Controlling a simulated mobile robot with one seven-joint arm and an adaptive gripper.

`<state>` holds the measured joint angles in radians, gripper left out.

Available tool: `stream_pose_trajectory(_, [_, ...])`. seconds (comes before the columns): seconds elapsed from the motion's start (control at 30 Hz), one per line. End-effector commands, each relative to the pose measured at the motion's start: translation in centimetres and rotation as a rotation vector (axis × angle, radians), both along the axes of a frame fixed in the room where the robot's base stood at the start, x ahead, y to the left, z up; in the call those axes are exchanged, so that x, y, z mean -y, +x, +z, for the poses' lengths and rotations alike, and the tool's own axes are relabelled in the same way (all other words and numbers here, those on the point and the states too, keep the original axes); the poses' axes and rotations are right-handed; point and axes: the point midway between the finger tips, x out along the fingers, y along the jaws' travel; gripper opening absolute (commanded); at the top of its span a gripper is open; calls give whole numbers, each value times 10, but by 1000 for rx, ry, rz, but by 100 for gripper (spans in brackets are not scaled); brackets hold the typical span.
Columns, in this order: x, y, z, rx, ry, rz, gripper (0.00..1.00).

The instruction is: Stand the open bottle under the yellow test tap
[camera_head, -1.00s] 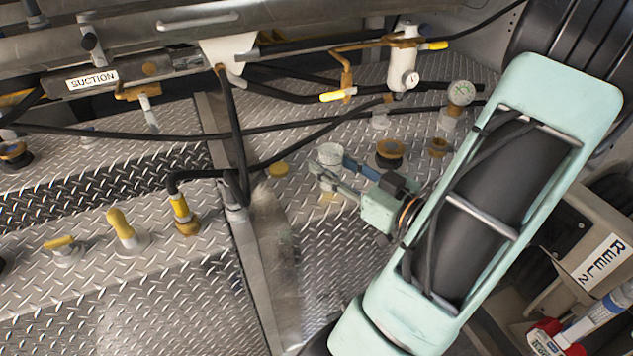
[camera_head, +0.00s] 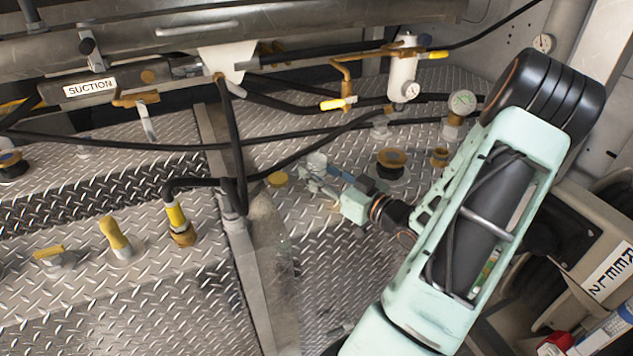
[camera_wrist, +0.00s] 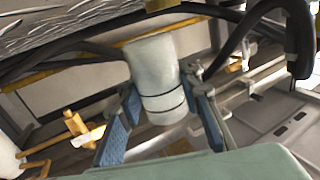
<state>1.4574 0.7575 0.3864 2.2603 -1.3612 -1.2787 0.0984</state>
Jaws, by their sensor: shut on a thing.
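My gripper (camera_head: 317,175) is shut on a small whitish, translucent bottle (camera_head: 316,160), held above the tread-plate deck. In the wrist view the bottle (camera_wrist: 157,75) sits between the two blue-padded fingers, with dark rings around its body and a slight lean in the picture. Its mouth is not clear to me. The likely test tap (camera_head: 340,103), with a yellow handle on a brass pipe, lies above and a little right of the bottle in the head view. The bottle is apart from it. A brass and yellow fitting (camera_wrist: 76,124) shows at left in the wrist view.
Black hoses (camera_head: 300,133) cross behind the bottle. An orange-rimmed fitting (camera_head: 391,160) and a yellow disc (camera_head: 279,179) are on the deck nearby.

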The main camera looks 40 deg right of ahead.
Motion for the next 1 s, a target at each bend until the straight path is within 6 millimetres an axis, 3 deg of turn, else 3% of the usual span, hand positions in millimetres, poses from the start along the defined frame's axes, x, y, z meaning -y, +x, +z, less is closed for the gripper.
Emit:
stream_pose_trajectory(0.2, [0,1,-28,1,2,0,11])
stream_pose_trajectory(0.7, [0,1,-37,1,0,1,11])
stream_pose_trajectory(0.73, [0,1,-36,1,0,0,34])
stream_pose_trajectory(0.87, [0,1,-36,1,0,0,48])
stream_pose_trajectory(1.0, [0,1,-36,1,0,0,49])
